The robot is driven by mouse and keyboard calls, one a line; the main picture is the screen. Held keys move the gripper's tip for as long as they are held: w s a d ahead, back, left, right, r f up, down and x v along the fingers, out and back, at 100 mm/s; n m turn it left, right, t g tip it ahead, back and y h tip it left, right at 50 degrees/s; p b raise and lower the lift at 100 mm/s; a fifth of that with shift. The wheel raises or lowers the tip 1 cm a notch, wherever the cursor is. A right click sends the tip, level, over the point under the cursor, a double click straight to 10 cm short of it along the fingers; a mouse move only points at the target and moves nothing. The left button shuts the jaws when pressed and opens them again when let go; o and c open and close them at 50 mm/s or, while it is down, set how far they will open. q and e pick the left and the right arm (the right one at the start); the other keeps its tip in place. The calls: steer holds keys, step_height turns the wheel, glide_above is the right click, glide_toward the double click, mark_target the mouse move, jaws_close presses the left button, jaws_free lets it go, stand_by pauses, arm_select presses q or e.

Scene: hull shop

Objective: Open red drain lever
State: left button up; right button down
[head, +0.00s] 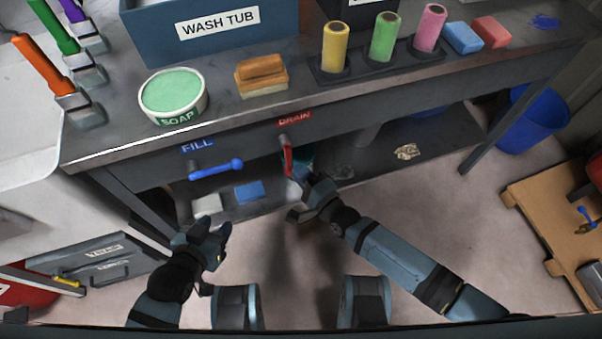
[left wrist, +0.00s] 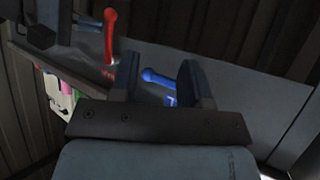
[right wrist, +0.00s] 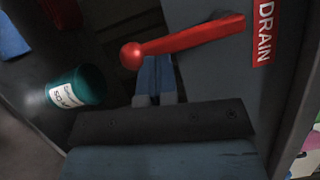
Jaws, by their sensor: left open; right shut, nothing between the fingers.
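The red drain lever (head: 288,160) hangs down from the front panel of the bench, below the red DRAIN label (head: 294,118). In the right wrist view the red lever (right wrist: 190,40) runs from its ball end at the left towards the DRAIN label at the right. My right gripper (head: 297,197) is shut and empty. Its closed fingertips (right wrist: 153,62) are right by the lever near the ball end; I cannot tell whether they touch it. My left gripper (head: 217,226) is open and empty, low and left of the lever. The lever (left wrist: 109,35) also shows in the left wrist view.
A blue lever (head: 216,170) under the FILL label lies nearly level, left of the red one. A green soap canister (right wrist: 77,86) stands on the lower shelf near my right gripper. The bench top (head: 225,110) overhangs the levers. Open floor lies in front.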

arm_select(q)
step_height(320, 180, up, 7)
steer(key=s+a+p, duration=0.1)
steer(key=p, duration=1.1)
steer(key=shift+a+f, duration=0.2)
steer(key=shift+a, duration=0.05)
arm_select(e)
step_height(320, 180, up, 17)
steer(key=shift+f, duration=0.15)
arm_select(q)
steer(key=shift+s, duration=0.1)
arm_select(e)
steer(key=shift+s, duration=0.1)
arm_select(q)
steer(key=shift+d+r, duration=0.1)
steer(key=shift+d, duration=0.1)
step_height(320, 180, up, 9)
steer(key=p, duration=0.9)
steer(key=shift+a+p, duration=0.3)
steer(key=shift+p, duration=0.1)
arm_select(e)
steer(key=s+d+r+n+g+h, duration=0.3)
steer(key=s+d+n+h, duration=0.5)
steer(key=s+d+n, duration=0.6)
steer(key=s+d, duration=0.2)
steer(key=d, duration=0.3)
steer(key=shift+s+n+h, duration=0.2)
steer(key=shift+n+h, duration=0.1)
steer(key=shift+n, duration=0.1)
